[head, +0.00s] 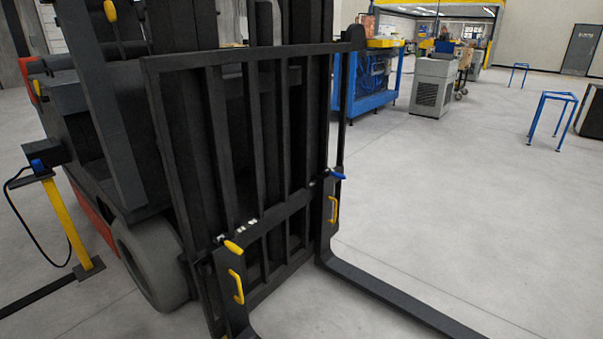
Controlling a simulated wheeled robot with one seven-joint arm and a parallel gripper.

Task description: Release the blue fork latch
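A small blue fork latch (338,175) sits at the top of the right fork, on the dark carriage bar of a forklift. It sticks out to the right, tilted slightly down. Below it, a yellow handle (334,209) is fixed to the upright of the right fork (390,290). A matching yellow latch (233,247) sits at the top of the left fork (229,290), with another yellow handle (237,286) below it. My gripper is not in view.
The black load backrest (205,150) rises behind the forks. A yellow post (60,217) with a cable stands at the left. Blue frames (552,118), a grey cabinet (433,87) and a blue bench (372,80) stand farther back. The floor right of the forks is clear.

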